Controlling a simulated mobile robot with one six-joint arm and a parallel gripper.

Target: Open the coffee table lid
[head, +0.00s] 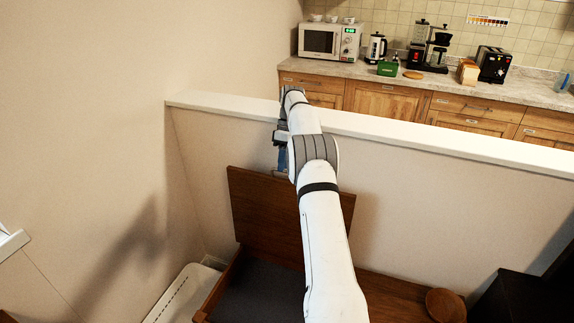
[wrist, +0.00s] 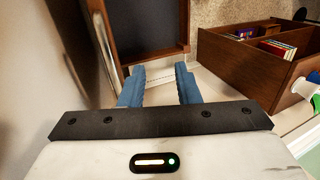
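The coffee table lid (head: 262,210) is a brown wooden panel. It stands raised, close to upright, near the low wall in the head view. Below it the open compartment (head: 258,302) shows a dark grey floor, also seen at the top of the wrist view (wrist: 150,25). My gripper (head: 282,160) is at the lid's upper edge in the head view, partly hidden by my arm. In the wrist view its two blue fingers (wrist: 160,88) are apart with nothing seen between them. Contact cannot be told.
The low wall with a white top (head: 430,138) runs behind the table. A round wooden bowl (head: 446,305) sits on the tabletop's right part. A white slatted item (head: 183,295) lies left of the table. A wooden shelf with books (wrist: 255,60) stands right in the wrist view.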

